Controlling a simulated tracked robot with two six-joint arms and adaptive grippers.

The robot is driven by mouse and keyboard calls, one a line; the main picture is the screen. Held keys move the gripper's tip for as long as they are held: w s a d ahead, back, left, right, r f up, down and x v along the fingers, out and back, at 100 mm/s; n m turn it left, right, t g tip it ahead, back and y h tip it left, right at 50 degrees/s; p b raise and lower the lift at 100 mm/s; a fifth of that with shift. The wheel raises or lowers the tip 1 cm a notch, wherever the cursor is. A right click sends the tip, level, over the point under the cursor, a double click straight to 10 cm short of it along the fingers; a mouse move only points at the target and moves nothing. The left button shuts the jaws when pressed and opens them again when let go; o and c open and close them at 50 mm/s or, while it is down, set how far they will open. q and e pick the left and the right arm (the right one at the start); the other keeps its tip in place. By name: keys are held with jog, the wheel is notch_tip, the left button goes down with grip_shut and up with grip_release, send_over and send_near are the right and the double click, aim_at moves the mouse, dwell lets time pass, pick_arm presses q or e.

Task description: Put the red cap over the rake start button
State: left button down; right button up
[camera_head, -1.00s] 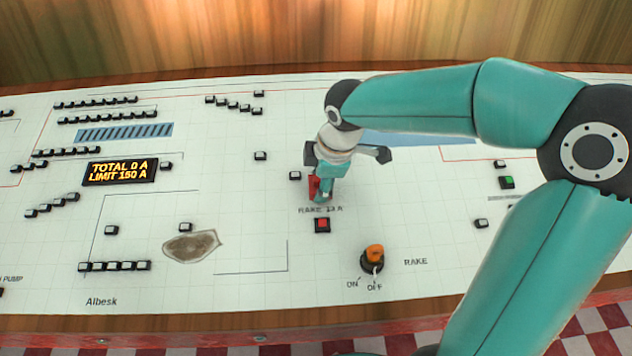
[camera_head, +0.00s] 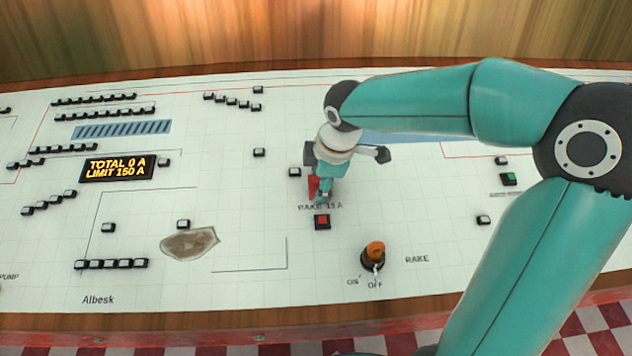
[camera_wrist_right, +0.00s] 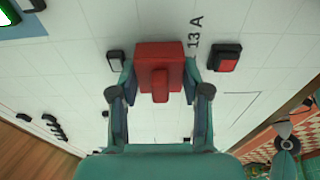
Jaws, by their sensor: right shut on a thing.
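The red cap (camera_wrist_right: 160,62) is a red block between the fingers of my right gripper (camera_wrist_right: 158,88) in the right wrist view, and the fingers are shut on it. In the head view the cap (camera_head: 313,187) shows partly behind my right gripper (camera_head: 322,195), just above the RAKE 13 A label. The rake start button (camera_head: 322,222) is a red square in a black frame, uncovered, just below that label. The button (camera_wrist_right: 225,58) lies to the right of the cap in the right wrist view. Whether the cap touches the panel is unclear. My left gripper is not in view.
An orange-topped RAKE switch (camera_head: 374,254) stands below right of the button. A display (camera_head: 118,168) reads TOTAL 0 A, LIMIT 150 A.

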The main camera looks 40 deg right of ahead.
jog(key=shift+f, duration=0.15)
jog(key=o, duration=1)
jog(key=shift+p+v, duration=2.85)
jog(key=shift+v, duration=1.2)
jog(key=shift+f, duration=0.1)
